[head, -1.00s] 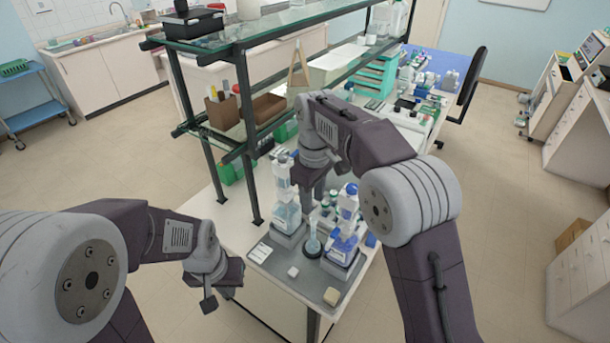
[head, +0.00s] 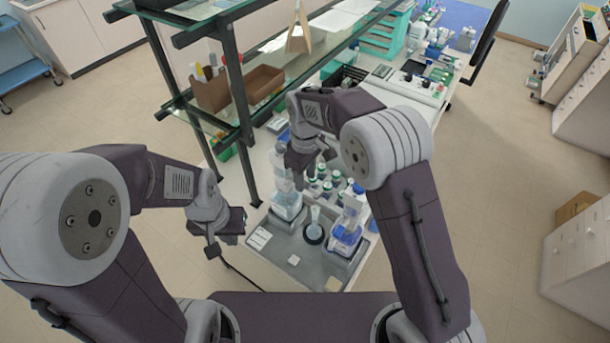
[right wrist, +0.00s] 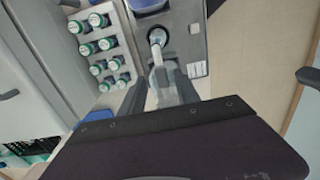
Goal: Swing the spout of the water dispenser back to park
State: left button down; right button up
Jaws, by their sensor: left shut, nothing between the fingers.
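A clear bottle-like dispenser (head: 287,203), which I take to be the water dispenser, stands on the grey tray at its back left. My right gripper (head: 300,172) is beside its upper part and hides some of it. In the right wrist view, the fingers of the right gripper (right wrist: 160,92) are apart, with clear parts of the dispenser (right wrist: 174,84) showing between and beyond them. A pale spout (right wrist: 159,66) reaches toward a small round vessel. I cannot tell whether a finger touches it. My left gripper (head: 212,252) is shut and empty, left of the tray.
A blue-filled dispenser (head: 345,237) stands at the tray's right, with a small flask (head: 314,231) on a dark base between the two. Several green-capped bottles (right wrist: 102,46) stand in rows behind. A glass shelf on dark posts (head: 243,110) rises close to the left of the right arm.

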jog(key=shift+w+f, duration=0.15)
jog(key=shift+f, duration=0.25)
jog(key=shift+d+f, duration=0.1)
jog(key=shift+d, duration=0.05)
jog(key=shift+s+r, duration=0.25)
jog(key=shift+s, duration=0.45)
jog(key=c, duration=0.4)
grip_shut()
jog(key=shift+w+f, duration=0.1)
jog(key=shift+w, duration=0.15)
pick_arm(q)
jog(key=shift+s+d+r, duration=0.2)
jog(key=shift+s+r, duration=0.05)
jog(key=shift+s, duration=0.1)
pick_arm(e)
jog(key=shift+s, duration=0.1)
